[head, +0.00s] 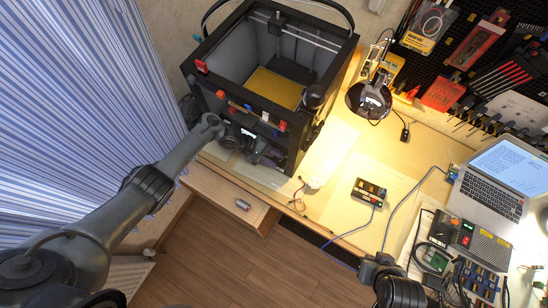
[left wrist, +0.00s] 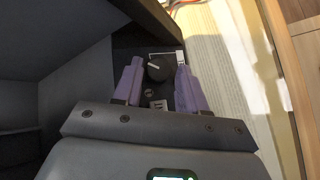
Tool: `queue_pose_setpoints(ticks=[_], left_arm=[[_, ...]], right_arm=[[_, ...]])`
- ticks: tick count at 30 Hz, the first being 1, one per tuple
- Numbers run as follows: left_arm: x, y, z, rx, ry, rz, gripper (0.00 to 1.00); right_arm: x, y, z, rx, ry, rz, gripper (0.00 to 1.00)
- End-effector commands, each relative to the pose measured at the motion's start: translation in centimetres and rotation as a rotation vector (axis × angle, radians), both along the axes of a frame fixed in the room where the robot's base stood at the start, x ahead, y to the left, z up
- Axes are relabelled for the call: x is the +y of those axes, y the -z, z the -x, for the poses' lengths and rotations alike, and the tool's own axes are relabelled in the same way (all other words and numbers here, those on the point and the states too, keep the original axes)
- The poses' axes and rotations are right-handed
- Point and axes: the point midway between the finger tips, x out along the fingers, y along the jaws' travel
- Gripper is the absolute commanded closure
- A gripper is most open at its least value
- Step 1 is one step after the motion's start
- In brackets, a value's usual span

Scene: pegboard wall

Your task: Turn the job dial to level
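The job dial (left wrist: 158,68) is a dark round knob with a pale pointer line, on a dark panel of the printer in the left wrist view. My left gripper (left wrist: 158,76) is open, its two purple fingers on either side of the knob with gaps visible. The dial's labels are too small to read. In the head view my left gripper (head: 258,150) is at the lower front of the black 3D printer (head: 190,72), and the dial cannot be made out there. My right arm's end (head: 380,267) is at the bottom; its fingers cannot be made out.
A pale slot or switch (left wrist: 159,104) is below the dial on the panel. The wooden bench (head: 335,185) holds a lamp (head: 370,99), a small black box with a cable (head: 369,193) and a laptop (head: 496,180). An open drawer (head: 225,200) is below the printer.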

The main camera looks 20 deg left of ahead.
Motion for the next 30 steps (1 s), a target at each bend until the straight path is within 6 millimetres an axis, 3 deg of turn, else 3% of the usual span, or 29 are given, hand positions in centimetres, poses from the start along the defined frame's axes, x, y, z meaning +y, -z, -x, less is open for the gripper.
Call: queue_pose_setpoints(ticks=[8, 21, 30], left_arm=[[1.4, -1.3, 0.2, -0.002, -0.001, 0.0, 0.58], [6.8, -5.6, 1.4, 0.0, -0.001, -0.001, 0.58], [8.3, -6.7, 1.7, 0.001, 0.0, -0.001, 0.58]], right_arm=[[0.0, -0.7, 0.0, 0.0, 0.0, 0.0, 1.0], [-0.2, -2.2, 0.0, 0.0, -0.006, 0.009, 1.0], [-0.2, -2.4, 0.0, 0.0, -0.006, 0.009, 1.0]])
